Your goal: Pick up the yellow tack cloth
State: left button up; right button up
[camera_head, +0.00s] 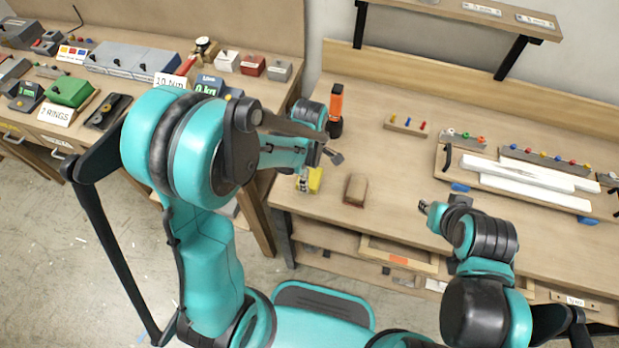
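The yellow tack cloth (315,178) lies near the left front corner of the workbench, partly hidden by my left gripper. My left gripper (303,183) is at the cloth, its grey fingertips over the cloth's left side. The view does not show whether the fingers are closed on it. My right gripper (424,206) is over the bench's front edge, well to the right of the cloth. It is small here, and its finger gap cannot be made out.
A brown block (355,190) lies just right of the cloth. An orange-and-black tool (335,110) stands behind. A peg strip (406,125) and a tray with white strips (525,180) are farther right. The bench (390,165) is clear between the block and the tray.

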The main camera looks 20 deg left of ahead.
aim_at(310, 176)
pick_arm(q)
jog(key=c, duration=0.3)
jog(key=shift+r+p, duration=0.35)
jog(key=shift+r, duration=0.3)
notch_tip(310, 176, up, 3)
jog(key=shift+r+p, duration=0.1)
jog(key=shift+p, duration=0.6)
jog(key=w+d+r+p, duration=0.2)
jog(key=d+r, duration=0.4)
jog(key=d, duration=0.5)
jog(key=shift+w+d+r+p, duration=0.2)
jog(key=shift+w+r+p, duration=0.05)
jog(key=shift+p, duration=0.1)
